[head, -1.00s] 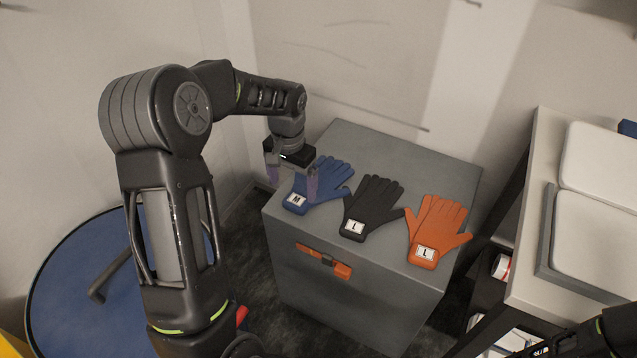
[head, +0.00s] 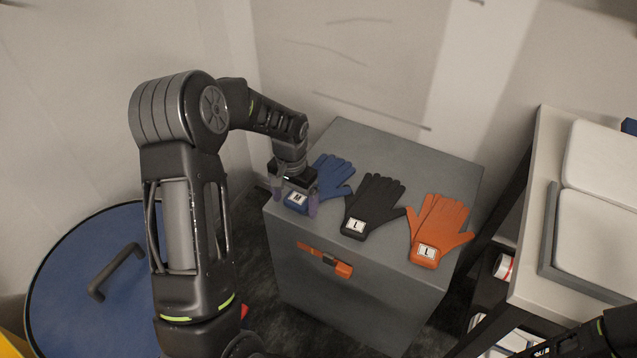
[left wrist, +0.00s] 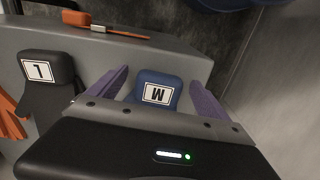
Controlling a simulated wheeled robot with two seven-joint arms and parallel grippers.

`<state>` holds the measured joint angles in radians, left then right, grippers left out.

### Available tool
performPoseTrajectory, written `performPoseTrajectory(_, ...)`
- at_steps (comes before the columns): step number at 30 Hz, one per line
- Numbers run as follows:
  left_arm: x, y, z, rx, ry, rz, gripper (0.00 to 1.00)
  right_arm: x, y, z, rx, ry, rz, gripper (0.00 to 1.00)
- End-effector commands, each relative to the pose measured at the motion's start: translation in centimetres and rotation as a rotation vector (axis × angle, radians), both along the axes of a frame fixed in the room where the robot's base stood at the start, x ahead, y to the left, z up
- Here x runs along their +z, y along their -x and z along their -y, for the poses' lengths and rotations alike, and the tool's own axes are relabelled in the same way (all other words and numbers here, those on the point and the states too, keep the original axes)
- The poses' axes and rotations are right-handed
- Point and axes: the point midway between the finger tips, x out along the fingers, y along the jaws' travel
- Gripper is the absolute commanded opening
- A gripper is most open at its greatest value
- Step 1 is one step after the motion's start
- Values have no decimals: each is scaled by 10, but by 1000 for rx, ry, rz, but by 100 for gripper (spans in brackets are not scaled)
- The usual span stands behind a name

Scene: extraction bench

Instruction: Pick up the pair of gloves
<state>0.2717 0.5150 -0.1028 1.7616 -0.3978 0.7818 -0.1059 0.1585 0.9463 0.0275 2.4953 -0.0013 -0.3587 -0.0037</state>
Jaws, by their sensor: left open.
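Three pairs of gloves lie on top of a grey cabinet in the head view. The blue gloves (head: 331,174) with an M label are at the left, the black gloves (head: 373,203) with an L label in the middle, and the orange gloves (head: 439,228) with an L label at the right. My left gripper (head: 296,205) is open over the cuff of the blue gloves, one finger on each side of the M label. In the left wrist view the blue cuff (left wrist: 157,89) shows between the purple fingers (left wrist: 160,92). Whether the fingers touch it is unclear. The gripper body hides part of the blue gloves.
The grey cabinet (head: 350,140) has an orange latch (head: 325,260) on its front. A blue round lid (head: 70,270) with a dark handle is at the left. A white-topped bench (head: 530,200) stands at the right. A wall rises behind the cabinet.

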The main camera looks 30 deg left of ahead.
Motion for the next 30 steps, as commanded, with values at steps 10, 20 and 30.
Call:
performPoseTrajectory(10, -2, 0, 0, 1, 0, 0, 89, 0, 0, 0, 0, 0, 0, 36)
performPoseTrajectory(20, -2, 0, 0, 1, 0, 0, 85, 0, 0, 0, 0, 0, 0, 36)
performPoseTrajectory(30, -2, 0, 0, 1, 0, 0, 57, 0, 0, 0, 0, 0, 0, 36)
